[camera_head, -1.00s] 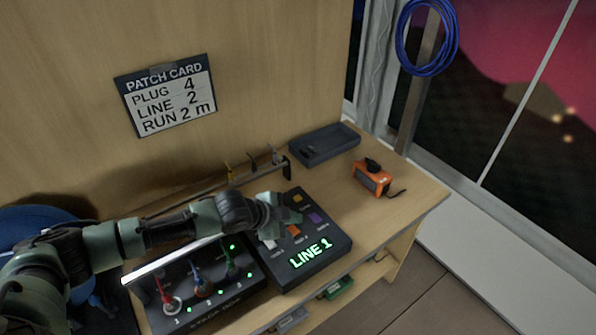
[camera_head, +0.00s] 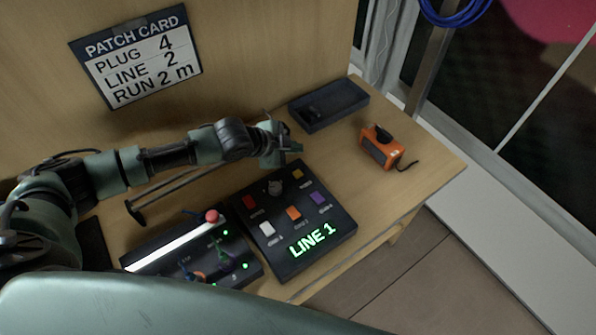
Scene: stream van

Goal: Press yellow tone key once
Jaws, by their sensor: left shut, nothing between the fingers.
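The box also has red (camera_head: 249,202), white (camera_head: 267,229), orange (camera_head: 293,213) and purple (camera_head: 318,198) keys, a grey knob (camera_head: 275,187) and a green lit display (camera_head: 312,240) reading "LINE 1". My left gripper (camera_head: 283,150) is shut and empty. In the picture it lies just behind the yellow key, and I cannot tell its exact height. My right gripper is not in view.
A dark tray (camera_head: 329,104) and an orange device (camera_head: 382,147) with a short cord stand at the back right. A dark panel (camera_head: 196,250) with plugs and a white light bar is left of the key box. A patch card (camera_head: 137,56) hangs on the wall. A large pale green shape covers the bottom.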

